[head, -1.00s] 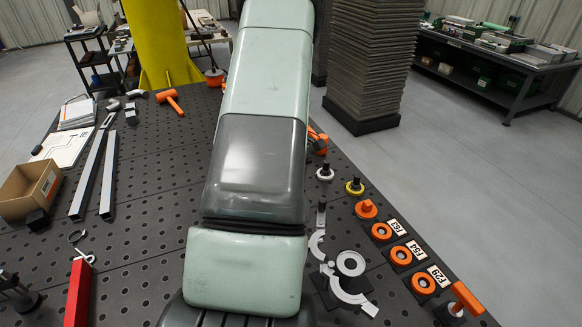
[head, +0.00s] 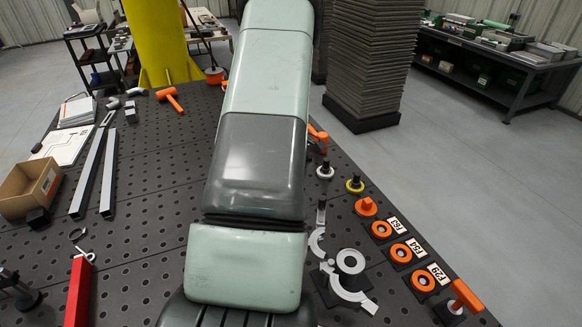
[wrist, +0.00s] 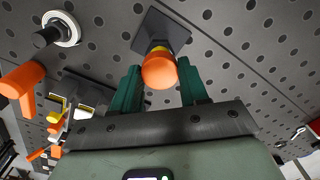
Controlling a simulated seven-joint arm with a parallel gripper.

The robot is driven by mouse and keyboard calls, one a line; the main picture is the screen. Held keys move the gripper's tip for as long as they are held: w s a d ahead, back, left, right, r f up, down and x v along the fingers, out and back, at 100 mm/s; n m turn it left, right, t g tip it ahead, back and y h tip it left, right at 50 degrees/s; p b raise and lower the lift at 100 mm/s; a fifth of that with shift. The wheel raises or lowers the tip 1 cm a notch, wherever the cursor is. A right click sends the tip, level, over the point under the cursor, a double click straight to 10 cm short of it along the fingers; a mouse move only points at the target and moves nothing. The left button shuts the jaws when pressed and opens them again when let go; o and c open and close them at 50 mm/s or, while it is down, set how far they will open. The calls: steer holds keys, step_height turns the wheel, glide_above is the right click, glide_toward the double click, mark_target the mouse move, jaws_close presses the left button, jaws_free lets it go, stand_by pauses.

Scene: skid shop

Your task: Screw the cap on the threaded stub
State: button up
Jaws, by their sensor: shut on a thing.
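In the wrist view my gripper (wrist: 159,72) has its two green fingers on either side of a round orange cap (wrist: 159,72) and is shut on it. A yellow part (wrist: 157,46) shows just beyond the cap, in line with it, over a dark square plate (wrist: 150,20) on the perforated table. The cap hides most of what lies behind it, so I cannot tell whether it touches the threaded stub or how far it is on. In the head view my arm hides the gripper, the cap and this plate.
A white-ringed dark stub (wrist: 61,28) stands nearby. Another orange piece (wrist: 22,80) is at the left of the wrist view. Two metal bars (head: 90,172) lie left.

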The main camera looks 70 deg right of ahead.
steer(key=shift+f, duration=0.35)
stand_by(0.5)
steer(key=m, duration=0.3)
steer(key=shift+m, duration=1.9)
steer(key=m, duration=0.3)
